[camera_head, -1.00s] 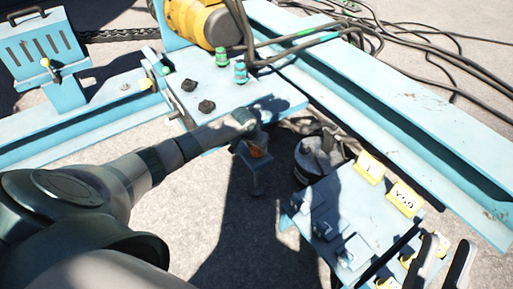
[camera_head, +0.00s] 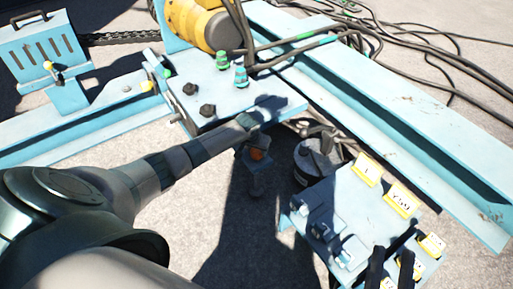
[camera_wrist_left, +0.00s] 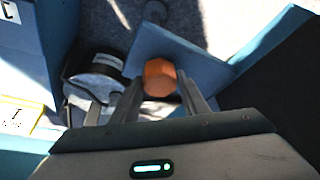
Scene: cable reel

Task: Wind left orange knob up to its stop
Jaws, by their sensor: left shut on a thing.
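The orange knob (camera_head: 257,154) sits on a small blue bracket (camera_head: 253,178) beside the blue plate. It also shows in the left wrist view (camera_wrist_left: 160,77) as a faceted orange piece. My left gripper (camera_head: 252,143) reaches it from above; its two fingers lie on either side of the knob, shut on it. My right gripper (camera_head: 390,256) shows as two dark fingers at the lower right, apart and empty, over the control panel's edge. The knob's lower part and shaft are hidden.
A control panel (camera_head: 325,204) with yellow labels stands at the lower right. A dark cylinder (camera_head: 313,160) is right of the knob. Blue beams (camera_head: 400,130), black cables (camera_head: 390,42) and a yellow motor (camera_head: 196,24) lie beyond. Bare ground shows below the bracket.

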